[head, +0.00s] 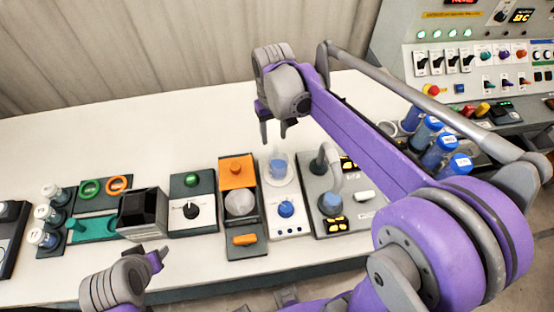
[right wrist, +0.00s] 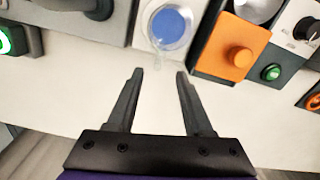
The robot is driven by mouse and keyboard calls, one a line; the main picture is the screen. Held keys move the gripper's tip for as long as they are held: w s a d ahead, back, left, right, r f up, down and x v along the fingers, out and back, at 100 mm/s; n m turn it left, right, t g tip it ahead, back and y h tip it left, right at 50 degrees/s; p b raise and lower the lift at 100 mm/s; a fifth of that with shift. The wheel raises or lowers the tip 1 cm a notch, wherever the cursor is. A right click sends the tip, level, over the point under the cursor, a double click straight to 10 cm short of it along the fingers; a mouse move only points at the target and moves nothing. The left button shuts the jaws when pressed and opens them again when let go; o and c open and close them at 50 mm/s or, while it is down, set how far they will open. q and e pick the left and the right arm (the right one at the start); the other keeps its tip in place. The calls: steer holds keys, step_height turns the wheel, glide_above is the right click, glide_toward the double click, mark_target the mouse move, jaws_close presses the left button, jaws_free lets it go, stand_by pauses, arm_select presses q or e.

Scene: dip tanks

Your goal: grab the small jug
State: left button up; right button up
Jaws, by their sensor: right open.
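The small jug (head: 278,167) looks like a clear vessel with blue contents, standing on a white unit with a blue knob. In the right wrist view the clear jug (right wrist: 169,27) is seen from above at the top, with a clear handle or lip toward my fingers. My right gripper (head: 274,134) is open and empty, behind and above the jug in the head view. In the right wrist view its fingers (right wrist: 160,74) point toward the jug, apart from it. My left gripper (head: 158,258) is low at the left; its jaws are unclear.
Beside the jug stand an orange-and-dark unit (head: 238,170) on the left and a grey unit with a curved pipe (head: 315,190) on the right. Blue bottles (head: 440,150) stand farther right, capped vials (head: 42,238) at the left. The white table (head: 150,130) behind is clear.

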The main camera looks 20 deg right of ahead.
mark_target(274, 146)
steer(key=shift+f, duration=0.6)
steer(key=shift+w+f, duration=0.2)
steer(key=shift+f, duration=0.45)
steer(key=f, duration=0.4)
steer(key=shift+w+d+f, duration=0.15)
steer(key=shift+d+f, duration=0.05)
steer(key=shift+f, duration=0.1)
jaws_close()
